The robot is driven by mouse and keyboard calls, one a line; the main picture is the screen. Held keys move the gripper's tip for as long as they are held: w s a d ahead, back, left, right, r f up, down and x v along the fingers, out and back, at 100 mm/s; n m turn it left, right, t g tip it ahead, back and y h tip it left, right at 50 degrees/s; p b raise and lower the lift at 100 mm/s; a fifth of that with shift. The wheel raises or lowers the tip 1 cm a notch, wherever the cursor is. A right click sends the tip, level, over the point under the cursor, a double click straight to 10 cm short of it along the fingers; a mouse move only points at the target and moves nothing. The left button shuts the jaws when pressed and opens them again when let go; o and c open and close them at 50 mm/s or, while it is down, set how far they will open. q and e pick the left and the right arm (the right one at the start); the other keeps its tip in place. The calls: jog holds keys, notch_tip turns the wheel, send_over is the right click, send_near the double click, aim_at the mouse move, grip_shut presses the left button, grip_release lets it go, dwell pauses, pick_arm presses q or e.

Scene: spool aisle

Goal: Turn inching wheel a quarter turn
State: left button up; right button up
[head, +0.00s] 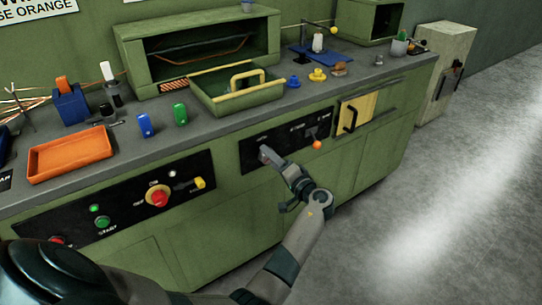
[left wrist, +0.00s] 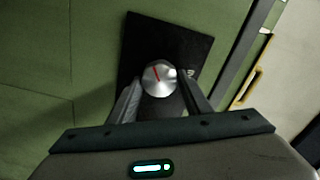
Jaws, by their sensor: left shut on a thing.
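The inching wheel (left wrist: 157,74) is a round silver knob with a red line on its face, set on a black panel (left wrist: 172,35) in the left wrist view. The red line leans slightly left of the picture's vertical. My left gripper (head: 267,157) reaches the black panel on the green cabinet front in the head view. In the left wrist view its two fingers (left wrist: 159,92) sit on either side of the wheel, shut on it. In the head view the fingers mostly hide the wheel. My right gripper is not in view.
Right of the wheel, the same panel carries a lever with an orange knob (head: 317,145). A yellow door (head: 357,114) with a black handle is farther right. Another panel on the left has a red knob (head: 158,198) and green button (head: 103,222). Floor at right is clear.

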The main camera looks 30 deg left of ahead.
pick_arm(q)
jog(key=shift+f+m+p, duration=0.15)
jog(key=shift+m+p, duration=1.95)
jog(key=shift+m, duration=2)
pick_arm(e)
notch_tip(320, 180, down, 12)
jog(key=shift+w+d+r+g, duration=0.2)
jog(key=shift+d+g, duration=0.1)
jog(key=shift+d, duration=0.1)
pick_arm(q)
jog(key=o, duration=1.1)
jog(key=shift+c, duration=0.2)
jog(key=shift+f, duration=0.1)
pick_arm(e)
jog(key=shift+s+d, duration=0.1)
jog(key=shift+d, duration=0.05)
